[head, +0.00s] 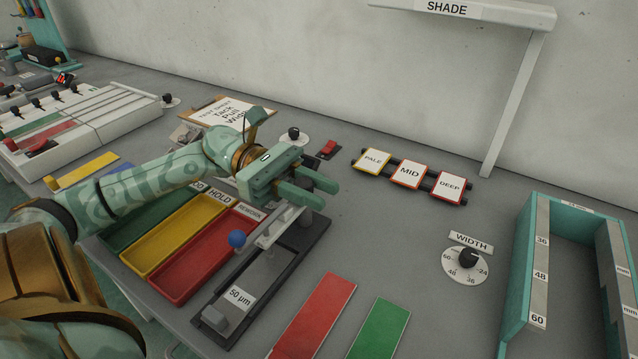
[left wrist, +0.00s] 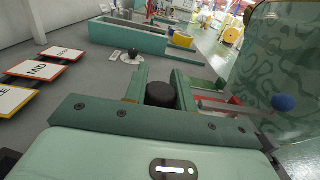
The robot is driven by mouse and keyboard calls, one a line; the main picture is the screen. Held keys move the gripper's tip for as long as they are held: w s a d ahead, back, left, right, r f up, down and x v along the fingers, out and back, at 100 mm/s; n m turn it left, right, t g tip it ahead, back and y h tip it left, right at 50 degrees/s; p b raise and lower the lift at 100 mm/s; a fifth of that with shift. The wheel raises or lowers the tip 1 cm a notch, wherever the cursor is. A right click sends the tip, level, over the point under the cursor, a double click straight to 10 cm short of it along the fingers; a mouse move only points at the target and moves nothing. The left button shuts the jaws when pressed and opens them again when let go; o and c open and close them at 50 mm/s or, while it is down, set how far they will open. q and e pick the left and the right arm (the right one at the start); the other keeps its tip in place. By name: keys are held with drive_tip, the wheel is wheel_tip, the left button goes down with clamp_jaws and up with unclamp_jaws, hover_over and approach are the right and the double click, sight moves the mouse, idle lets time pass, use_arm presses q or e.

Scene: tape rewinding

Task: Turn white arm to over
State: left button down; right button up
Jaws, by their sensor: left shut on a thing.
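A pale grey-white arm (head: 276,229) lies across the upper part of a black-framed device (head: 208,300) marked "50 µm". A blue ball (head: 237,239) sits at its left end and also shows in the left wrist view (left wrist: 283,103). My left gripper (head: 318,190) is over the device's far end. In the left wrist view its fingers are closed around a black round knob (left wrist: 160,95); they largely hide this knob in the head view. I cannot read any "over" mark. My right gripper is not in view.
Green, yellow and red trays (head: 165,279) lie left of the device. Red (head: 315,318) and green (head: 379,329) strips lie to its right. A WIDTH dial (head: 466,262) and a teal frame (head: 520,270) stand farther right. PALE, MID (head: 410,173) and DEEP cards lie behind.

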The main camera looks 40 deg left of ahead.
use_arm(q)
drive_tip(key=c, duration=1.4)
unclamp_jaws()
drive_tip(key=shift+c, duration=0.2)
drive_tip(key=shift+a, duration=0.1)
drive_tip(key=a, duration=0.5)
drive_tip(key=s+a+p, duration=0.1)
drive_tip(key=a, duration=0.1)
drive_tip(key=shift+s+a, duration=0.1)
drive_tip(key=shift+a, duration=0.05)
